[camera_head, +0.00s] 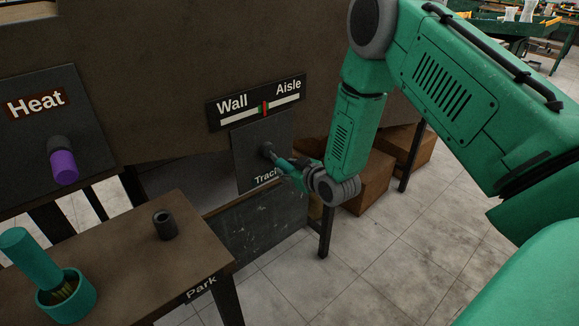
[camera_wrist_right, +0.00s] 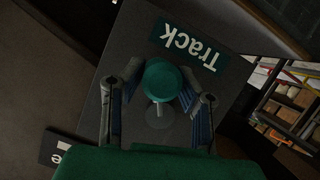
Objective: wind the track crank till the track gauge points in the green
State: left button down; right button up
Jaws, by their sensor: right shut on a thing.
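The track gauge (camera_head: 240,112) is a dark plate with a pale bar between "Wall" and "Aisle". A small red pointer stands near the bar's middle, with green beside it; I cannot tell exactly how they line up. Below is the dark Track panel (camera_head: 250,156), with the track crank (camera_head: 267,149) on it. My right gripper (camera_head: 290,168) is at the crank, shut on its handle. In the right wrist view the crank's green knob (camera_wrist_right: 162,78) sits between the two fingers, with a grey round hub behind it. My left gripper is out of view.
A Heat panel (camera_head: 30,130) with a purple-ended handle (camera_head: 63,165) is at left. Cardboard boxes (camera_head: 365,185) stand behind my right arm.

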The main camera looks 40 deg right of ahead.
jog(key=o, duration=1.1)
jog(key=shift+w+d+f, duration=0.1)
jog(key=v, duration=1.2)
jog(key=shift+d, duration=0.1)
jog(key=shift+f, duration=0.1)
